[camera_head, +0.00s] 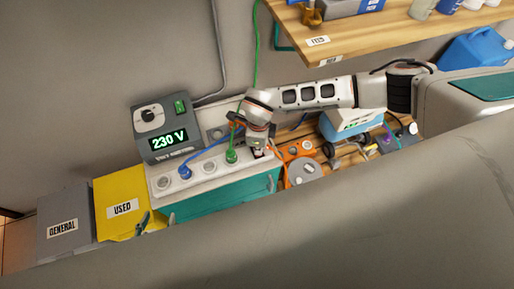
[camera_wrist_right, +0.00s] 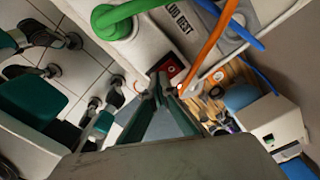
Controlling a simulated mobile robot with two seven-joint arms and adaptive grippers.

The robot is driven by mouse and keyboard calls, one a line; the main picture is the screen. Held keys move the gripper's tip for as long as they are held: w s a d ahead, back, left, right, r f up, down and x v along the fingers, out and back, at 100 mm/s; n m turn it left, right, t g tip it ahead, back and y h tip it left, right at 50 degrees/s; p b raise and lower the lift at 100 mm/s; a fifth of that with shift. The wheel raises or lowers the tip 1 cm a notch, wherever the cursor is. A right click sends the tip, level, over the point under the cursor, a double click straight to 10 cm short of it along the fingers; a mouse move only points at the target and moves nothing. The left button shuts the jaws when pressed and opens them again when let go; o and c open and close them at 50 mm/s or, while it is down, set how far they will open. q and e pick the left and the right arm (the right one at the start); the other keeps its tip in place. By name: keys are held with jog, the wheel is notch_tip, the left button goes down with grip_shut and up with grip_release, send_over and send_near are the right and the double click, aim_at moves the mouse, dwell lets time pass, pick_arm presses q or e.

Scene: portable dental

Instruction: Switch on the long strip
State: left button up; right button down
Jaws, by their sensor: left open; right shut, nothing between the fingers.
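The long strip (camera_head: 208,176) is a white power strip on a teal-fronted unit, with several round sockets. A blue plug (camera_head: 185,172) and a green plug (camera_head: 231,156) sit in it. A red switch (camera_wrist_right: 172,68) in a dark frame is at its end in the right wrist view. My right gripper (camera_head: 258,147) is over the strip's right end. Its shut, empty fingertips (camera_wrist_right: 160,82) are at the switch's near edge; I cannot tell whether they touch it. Tips of my left gripper (camera_head: 143,222) show open by the yellow bin, mostly hidden. Whether the switch is on is unclear.
A grey box (camera_head: 165,130) reading 230 V stands behind the strip. Grey (camera_head: 64,222) and yellow (camera_head: 122,204) bins are at left. An orange cable (camera_wrist_right: 212,45) passes close to the right fingers. A wooden shelf (camera_head: 400,35) overhangs at upper right.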

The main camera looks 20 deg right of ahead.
jog(key=shift+w+r+p, duration=0.1)
jog(key=shift+r+p, duration=0.3)
jog(key=shift+r, duration=0.15)
jog(key=shift+r+p, duration=0.9)
jog(key=shift+r, duration=0.3)
jog(key=shift+r+p, duration=1.35)
jog(key=shift+r, duration=0.4)
pick_arm(q)
jog(key=w+r+t, duration=0.1)
jog(key=w+r, duration=0.2)
jog(key=r, duration=0.5)
jog(key=shift+w, duration=0.1)
